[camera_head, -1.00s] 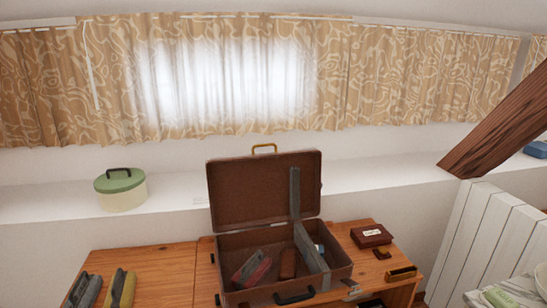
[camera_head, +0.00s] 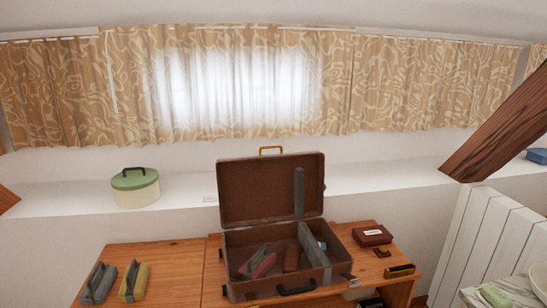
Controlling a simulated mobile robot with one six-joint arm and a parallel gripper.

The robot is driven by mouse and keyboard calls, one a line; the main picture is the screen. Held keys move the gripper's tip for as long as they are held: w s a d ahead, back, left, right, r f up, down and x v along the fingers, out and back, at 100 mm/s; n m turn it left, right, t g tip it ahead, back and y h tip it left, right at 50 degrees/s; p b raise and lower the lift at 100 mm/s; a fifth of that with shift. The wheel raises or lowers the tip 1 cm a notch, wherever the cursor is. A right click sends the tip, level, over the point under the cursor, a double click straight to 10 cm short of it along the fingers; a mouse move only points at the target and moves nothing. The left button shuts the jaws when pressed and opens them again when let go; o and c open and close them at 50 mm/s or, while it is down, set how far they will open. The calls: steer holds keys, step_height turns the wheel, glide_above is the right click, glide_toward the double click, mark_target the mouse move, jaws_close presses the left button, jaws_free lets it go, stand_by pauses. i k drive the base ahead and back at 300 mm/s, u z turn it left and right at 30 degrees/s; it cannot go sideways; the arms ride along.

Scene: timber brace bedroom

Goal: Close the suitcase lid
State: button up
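A brown suitcase (camera_head: 232,268) stands open on the wooden desk in the head view. Its lid (camera_head: 258,190) is raised nearly upright at the back, with a brass-coloured handle (camera_head: 271,149) on its top edge. A grey strap (camera_head: 299,194) runs down the lid and on across the base. Inside the base lie a red and grey object (camera_head: 262,264) and a brown block (camera_head: 291,259). A black handle (camera_head: 296,288) is on the base's front. My gripper is not in view.
Grey (camera_head: 99,284) and yellow (camera_head: 133,283) handled objects lie on the desk (camera_head: 180,262) at left. A brown box (camera_head: 372,235) and small items are right of the suitcase. A green-lidded tin (camera_head: 136,187) stands on the ledge behind. A slanted timber brace (camera_head: 500,123) is at right.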

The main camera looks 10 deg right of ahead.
mark_target(281, 188)
steer(key=u, duration=0.1)
steer(key=i, duration=0.95)
steer(key=z, duration=0.1)
steer(key=k, duration=0.1)
steer(key=u, duration=0.05)
